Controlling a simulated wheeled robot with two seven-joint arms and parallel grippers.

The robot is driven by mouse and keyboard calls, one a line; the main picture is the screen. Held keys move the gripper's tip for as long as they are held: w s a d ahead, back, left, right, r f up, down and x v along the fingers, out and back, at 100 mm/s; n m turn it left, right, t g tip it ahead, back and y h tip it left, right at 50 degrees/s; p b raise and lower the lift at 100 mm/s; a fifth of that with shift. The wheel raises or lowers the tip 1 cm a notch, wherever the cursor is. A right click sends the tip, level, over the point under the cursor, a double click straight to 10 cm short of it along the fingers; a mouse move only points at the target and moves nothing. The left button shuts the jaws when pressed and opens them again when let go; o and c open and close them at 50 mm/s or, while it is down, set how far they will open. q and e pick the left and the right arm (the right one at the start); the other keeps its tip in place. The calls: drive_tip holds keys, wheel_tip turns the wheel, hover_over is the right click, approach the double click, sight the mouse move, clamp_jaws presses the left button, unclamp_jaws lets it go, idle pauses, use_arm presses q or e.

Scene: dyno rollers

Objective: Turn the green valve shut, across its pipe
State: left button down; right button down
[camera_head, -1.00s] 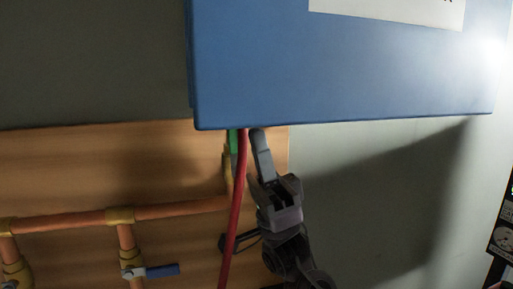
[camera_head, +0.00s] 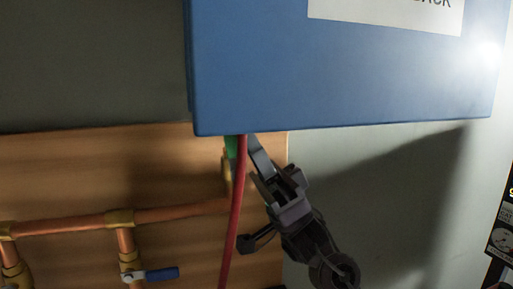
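The green valve handle (camera_head: 231,146) shows as a small green strip just under the blue box, beside the red hose; its upper part is hidden behind the box. Its pipe (camera_head: 227,178) runs down beside it and is partly covered by the hose. My gripper (camera_head: 258,160) is just right of the green handle and the hose, with its fingers pointing up and left. The upper fingertip reaches the box's lower edge. Whether it touches the handle I cannot tell. The arm comes in from the lower right, so I take it as my right one. My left gripper is out of view.
A large blue box (camera_head: 330,75) overhangs the valve. A red hose (camera_head: 234,215) hangs in front of the pipe. Copper pipes (camera_head: 75,224) with a blue-handled valve (camera_head: 160,274) are on the wooden board (camera_head: 90,165) at lower left.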

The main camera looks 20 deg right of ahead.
sight(227, 147)
drive_tip(key=a+h+p, duration=0.1)
drive_tip(key=h, duration=0.1)
drive_tip(key=a+h+p, duration=0.1)
drive_tip(key=h+p, duration=0.1)
drive_tip(key=h, duration=0.1)
drive_tip(key=r+g+h+p, duration=0.1)
drive_tip(key=h+p, duration=0.1)
drive_tip(key=shift+w+a+h, duration=0.15)
drive_tip(key=shift+a+h, duration=0.15)
drive_tip(key=shift+a, duration=0.1)
drive_tip(key=shift+a+h+p, duration=0.3)
drive_tip(key=shift+h+p, duration=0.3)
drive_tip(key=shift+h, duration=0.2)
drive_tip(key=shift+a+f+h, duration=0.2)
drive_tip(key=shift+f+h, duration=0.05)
drive_tip(key=shift+h, duration=0.05)
drive_tip(key=shift+w+a+f+p, duration=0.2)
drive_tip(key=shift+a+p, duration=0.3)
drive_tip(key=shift+p, duration=0.5)
drive_tip(key=shift+a+f+g+h+p, duration=0.2)
drive_tip(key=shift+g+h+p, duration=0.1)
drive_tip(key=shift+h, duration=0.3)
drive_tip(key=shift+d, duration=0.1)
